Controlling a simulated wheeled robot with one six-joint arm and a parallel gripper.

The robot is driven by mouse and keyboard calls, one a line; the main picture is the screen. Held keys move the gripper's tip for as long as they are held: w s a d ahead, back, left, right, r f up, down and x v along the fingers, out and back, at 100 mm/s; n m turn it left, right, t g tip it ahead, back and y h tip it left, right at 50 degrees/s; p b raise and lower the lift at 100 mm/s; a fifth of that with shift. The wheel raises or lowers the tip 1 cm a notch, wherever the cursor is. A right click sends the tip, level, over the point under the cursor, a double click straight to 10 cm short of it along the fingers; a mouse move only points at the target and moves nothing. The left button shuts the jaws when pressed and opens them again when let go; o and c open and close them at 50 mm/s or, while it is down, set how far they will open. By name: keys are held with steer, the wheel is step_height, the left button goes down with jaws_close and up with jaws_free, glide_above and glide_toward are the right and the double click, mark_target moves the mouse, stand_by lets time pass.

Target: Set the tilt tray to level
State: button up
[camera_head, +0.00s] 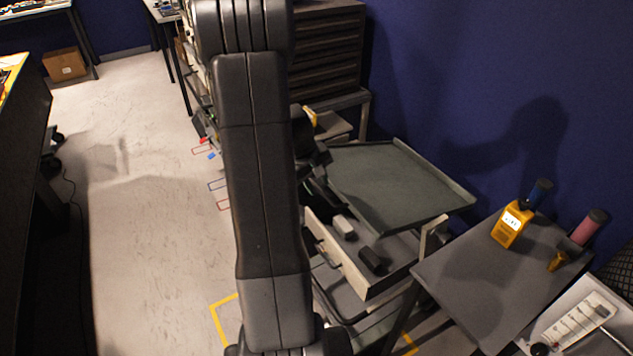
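The tilt tray (393,182) is a flat grey-green tray with a low rim, on a cart right of my arm. It looks sloped, but I cannot tell the exact angle from this view. A pale bracket (432,236) shows under its right corner. My gripper (318,160) is dark and close to the tray's left edge, partly hidden behind my arm. I cannot tell whether it touches the tray or whether its fingers are open.
Below the tray, an open drawer (343,262) holds a light block (344,227) and a dark block (373,260). A grey side table (490,275) with a yellow bottle (512,224) stands at the right. A dark drawer cabinet (325,50) stands behind. The floor at left is mostly clear.

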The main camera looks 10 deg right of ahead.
jaws_close()
step_height(320, 180, down, 8)
steer(key=s+a+h+b, duration=0.1)
steer(key=a+h+b, duration=0.1)
steer(key=b, duration=1.3)
steer(key=shift+a+f+t, duration=0.15)
steer(key=shift+a+t, duration=0.05)
steer(key=shift+t, duration=0.2)
steer(key=shift+s+f, duration=0.1)
jaws_free()
steer(key=shift+a, duration=0.1)
steer(key=shift+r, duration=0.2)
